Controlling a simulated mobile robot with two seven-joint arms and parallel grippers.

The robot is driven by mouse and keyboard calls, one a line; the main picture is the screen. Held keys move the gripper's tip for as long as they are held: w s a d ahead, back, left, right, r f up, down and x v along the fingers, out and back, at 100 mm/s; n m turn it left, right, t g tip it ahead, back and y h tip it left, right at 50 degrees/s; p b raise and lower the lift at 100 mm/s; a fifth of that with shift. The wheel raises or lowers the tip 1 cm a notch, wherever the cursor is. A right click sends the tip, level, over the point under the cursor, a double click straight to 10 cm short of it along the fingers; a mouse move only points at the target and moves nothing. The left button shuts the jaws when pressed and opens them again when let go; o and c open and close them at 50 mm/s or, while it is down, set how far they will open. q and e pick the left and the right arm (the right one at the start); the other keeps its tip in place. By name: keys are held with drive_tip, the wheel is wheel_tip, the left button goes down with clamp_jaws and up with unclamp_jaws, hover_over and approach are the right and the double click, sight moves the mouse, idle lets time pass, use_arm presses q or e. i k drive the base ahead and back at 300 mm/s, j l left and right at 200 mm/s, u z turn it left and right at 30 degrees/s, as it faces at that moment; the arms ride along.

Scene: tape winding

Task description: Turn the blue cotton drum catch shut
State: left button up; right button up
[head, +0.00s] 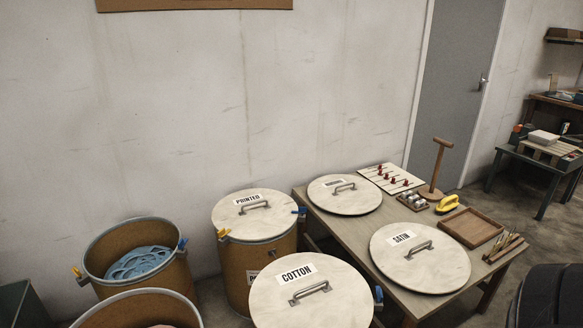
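The cotton drum's round pale lid (345,296), labelled COTTON and with a metal bar handle (310,292), shows at the bottom centre. Its blue catch (378,294) sits at the lid's right edge, small in the picture. I cannot tell whether the catch is turned open or shut. The body of this drum is mostly hidden below the lid and the frame edge. Neither of my grippers is in view.
The brown PRINTED drum (230,271) stands behind, lidded. An open drum (172,272) with blue cloth and another open drum (95,319) stand left. The table (340,229) at right holds the SATIN lid (398,268), another lid, a tray (471,228) and tools.

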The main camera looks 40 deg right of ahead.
sight(379, 293)
drive_tip(key=z, duration=1.95)
